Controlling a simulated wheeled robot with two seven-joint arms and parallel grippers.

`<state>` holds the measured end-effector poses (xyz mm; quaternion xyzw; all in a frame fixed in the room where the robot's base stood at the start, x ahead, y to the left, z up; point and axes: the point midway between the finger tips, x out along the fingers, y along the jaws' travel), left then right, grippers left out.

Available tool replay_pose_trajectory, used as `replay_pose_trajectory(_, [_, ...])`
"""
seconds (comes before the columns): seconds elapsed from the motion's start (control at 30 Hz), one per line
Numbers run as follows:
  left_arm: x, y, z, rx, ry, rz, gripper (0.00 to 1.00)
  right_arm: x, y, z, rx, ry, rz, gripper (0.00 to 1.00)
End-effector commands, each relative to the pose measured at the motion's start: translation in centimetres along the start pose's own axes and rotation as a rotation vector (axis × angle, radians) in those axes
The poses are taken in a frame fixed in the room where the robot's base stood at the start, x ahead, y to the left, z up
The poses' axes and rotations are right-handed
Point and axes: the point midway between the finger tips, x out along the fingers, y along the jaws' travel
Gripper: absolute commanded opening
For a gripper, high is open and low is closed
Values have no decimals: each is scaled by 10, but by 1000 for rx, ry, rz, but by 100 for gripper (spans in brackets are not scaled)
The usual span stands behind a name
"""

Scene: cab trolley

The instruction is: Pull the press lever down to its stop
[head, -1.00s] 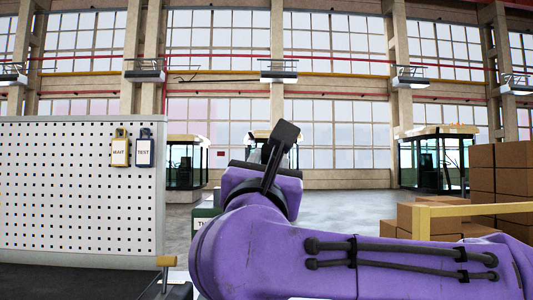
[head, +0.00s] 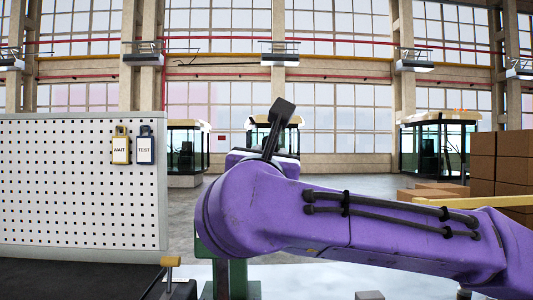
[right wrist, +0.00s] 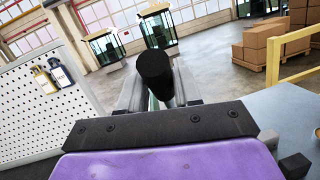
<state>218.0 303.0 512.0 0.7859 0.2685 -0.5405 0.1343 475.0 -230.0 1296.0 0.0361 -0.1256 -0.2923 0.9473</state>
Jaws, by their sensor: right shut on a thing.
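The press lever's black round grip (right wrist: 155,72) shows in the right wrist view, standing up between the grey fingers of my right gripper (right wrist: 158,93). The gripper is shut on it. Below the grip, the lever is hidden by the fingers and hand. In the head view my purple right arm covers the gripper and the lever. A green upright (head: 238,279), apparently part of the press, shows beneath the arm. How far down the lever stands cannot be told. My left gripper is in neither view.
A white pegboard (head: 80,185) with WAIT (head: 121,150) and TEST (head: 145,150) tags stands at the left. A small post with a wooden-coloured top (head: 170,261) is near its lower right corner. Cartons (head: 500,165) and a yellow rail (head: 510,201) are at the right. Glazed cabs stand behind.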

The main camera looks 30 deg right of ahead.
Motion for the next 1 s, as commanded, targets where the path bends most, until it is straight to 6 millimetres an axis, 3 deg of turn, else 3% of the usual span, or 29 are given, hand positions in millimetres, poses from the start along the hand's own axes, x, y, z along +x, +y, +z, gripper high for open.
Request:
replay_pose_trajectory(0.03, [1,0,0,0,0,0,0,2,-2,-2,1,6,-6,43])
replay_pose_trajectory(0.1, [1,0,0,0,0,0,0,2,-1,-2,1,4,-5,63])
replay_pose_trajectory(0.43, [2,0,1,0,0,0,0,-5,0,-1,1,-1,1,63])
replay_pose_trajectory(0.8, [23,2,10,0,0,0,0,-84,-1,-4,1,-1,0,63])
replay_pose_trajectory(1.0, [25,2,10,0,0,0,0,-102,-1,-2,2,2,-3,63])
